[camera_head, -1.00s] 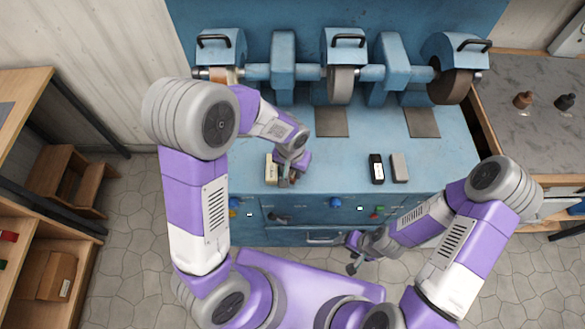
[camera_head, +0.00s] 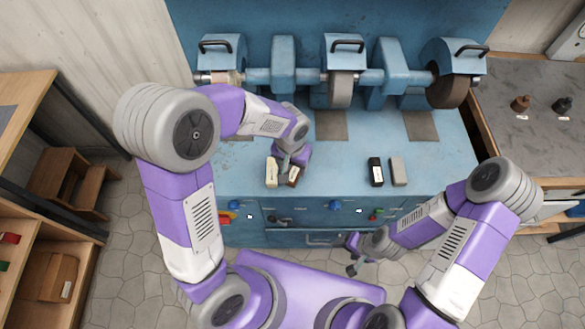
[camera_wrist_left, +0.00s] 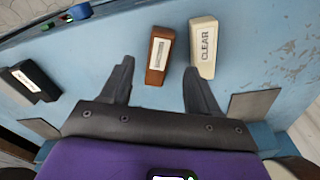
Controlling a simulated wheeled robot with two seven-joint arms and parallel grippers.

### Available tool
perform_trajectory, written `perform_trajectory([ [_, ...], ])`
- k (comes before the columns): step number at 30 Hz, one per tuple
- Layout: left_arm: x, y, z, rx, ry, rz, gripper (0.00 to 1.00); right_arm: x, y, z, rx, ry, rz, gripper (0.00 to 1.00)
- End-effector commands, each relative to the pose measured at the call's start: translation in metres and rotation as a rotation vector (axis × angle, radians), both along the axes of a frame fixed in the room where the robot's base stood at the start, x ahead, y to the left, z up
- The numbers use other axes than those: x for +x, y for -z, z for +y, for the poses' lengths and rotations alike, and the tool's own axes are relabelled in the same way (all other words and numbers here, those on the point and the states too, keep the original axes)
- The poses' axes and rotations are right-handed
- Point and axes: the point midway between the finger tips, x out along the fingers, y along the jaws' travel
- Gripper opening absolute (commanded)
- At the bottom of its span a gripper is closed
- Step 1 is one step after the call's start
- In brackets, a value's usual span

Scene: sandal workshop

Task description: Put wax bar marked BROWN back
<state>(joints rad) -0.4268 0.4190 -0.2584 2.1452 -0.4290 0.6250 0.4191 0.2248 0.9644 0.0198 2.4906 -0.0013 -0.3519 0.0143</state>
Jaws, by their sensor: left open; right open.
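The brown wax bar (camera_head: 295,175) lies on the blue bench near its front edge; its label is too small to read. In the left wrist view the brown bar (camera_wrist_left: 160,55) lies beside a cream bar marked CLEAR (camera_wrist_left: 203,46), with a small gap between them. My left gripper (camera_head: 287,163) is just behind these bars in the head view. Its fingers (camera_wrist_left: 158,78) are open and empty, pointing towards the brown bar. My right gripper (camera_head: 354,256) is open and empty in front of the bench, low and away from the bars.
A black bar (camera_head: 376,172) and a grey bar (camera_head: 398,171) lie further right on the bench (camera_head: 340,165). Grinding and polishing wheels (camera_head: 340,85) stand along the back. Small dark bottles (camera_head: 521,103) stand on the right-hand table. The bench middle is clear.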

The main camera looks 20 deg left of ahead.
Motion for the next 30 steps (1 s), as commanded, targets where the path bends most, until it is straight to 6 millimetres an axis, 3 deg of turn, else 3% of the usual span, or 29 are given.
perform_trajectory([
  [3, -0.001, -0.03, 0.0, -0.002, 0.0, -0.004, 0.61, 0.0, -0.008, 0.0, 0.0, 0.0, 0.0, 0.68],
  [10, -0.004, -0.061, 0.0, 0.0, 0.001, -0.001, 0.61, 0.0, -0.014, 0.0, 0.0, 0.0, 0.0, 0.68],
  [30, -0.005, -0.067, 0.001, 0.0, 0.001, 0.001, 0.61, 0.0, -0.014, 0.0, 0.0, 0.0, 0.0, 0.68],
])
